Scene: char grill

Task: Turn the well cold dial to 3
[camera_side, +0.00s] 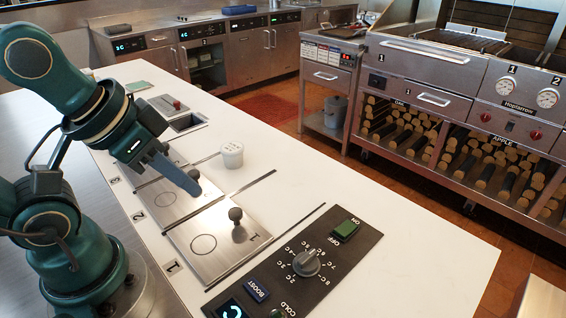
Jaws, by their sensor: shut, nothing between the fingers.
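The cold dial (306,263) is a grey round knob on a dark control panel (340,280) at the lower middle of the side view. Temperature marks ring it, and the word COLD shows near the panel's lower edge. I cannot tell clearly which mark the knob points to. My gripper (195,188) is shut and empty. Its blue-grey fingers slant down to the right above the steel well lids, up and left of the dial and well apart from it.
A green ON/OFF switch (345,230) and a blue BOOST button (256,290) sit beside the dial. A white tub (232,155) stands behind. The white counter right of the panel is clear.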

